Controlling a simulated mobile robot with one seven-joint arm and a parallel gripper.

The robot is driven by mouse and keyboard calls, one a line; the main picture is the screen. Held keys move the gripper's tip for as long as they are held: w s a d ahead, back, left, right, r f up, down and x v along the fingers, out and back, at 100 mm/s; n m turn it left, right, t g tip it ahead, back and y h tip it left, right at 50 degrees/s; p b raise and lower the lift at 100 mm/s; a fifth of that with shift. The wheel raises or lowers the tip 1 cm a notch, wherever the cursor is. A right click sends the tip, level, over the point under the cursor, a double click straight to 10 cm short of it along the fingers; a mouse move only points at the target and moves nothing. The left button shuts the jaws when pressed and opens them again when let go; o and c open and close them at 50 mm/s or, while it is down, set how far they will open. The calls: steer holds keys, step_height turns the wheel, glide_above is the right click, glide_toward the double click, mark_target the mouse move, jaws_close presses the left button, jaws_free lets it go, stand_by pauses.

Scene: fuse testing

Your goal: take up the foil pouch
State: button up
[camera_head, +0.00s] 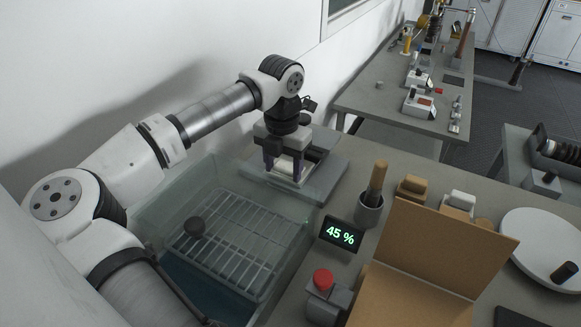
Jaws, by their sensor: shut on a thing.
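My gripper (282,170) is at the end of my arm, pointing down over a flat grey platform (325,180) behind the glass tank. Its two dark purple fingers straddle a small pale silvery thing, which looks like the foil pouch (284,166), and are shut on it. The gripper body and fingers hide part of the pouch. I cannot tell whether the pouch touches the platform or is just above it.
A glass tank (155,212) with a wire rack (240,235) and a dark knob stands in front. Right of it are a 45 % display (341,234), a red button (322,279), a mortar with pestle (369,210) and a tan board (425,260). Another bench (375,95) stands behind.

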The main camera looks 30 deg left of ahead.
steer(key=shift+w+r+p, duration=0.1)
steer(key=shift+r+p, duration=0.85)
steer(key=shift+r, duration=1.05)
jaws_close()
steer(key=shift+r+p, duration=0.95)
steer(key=shift+r, duration=0.75)
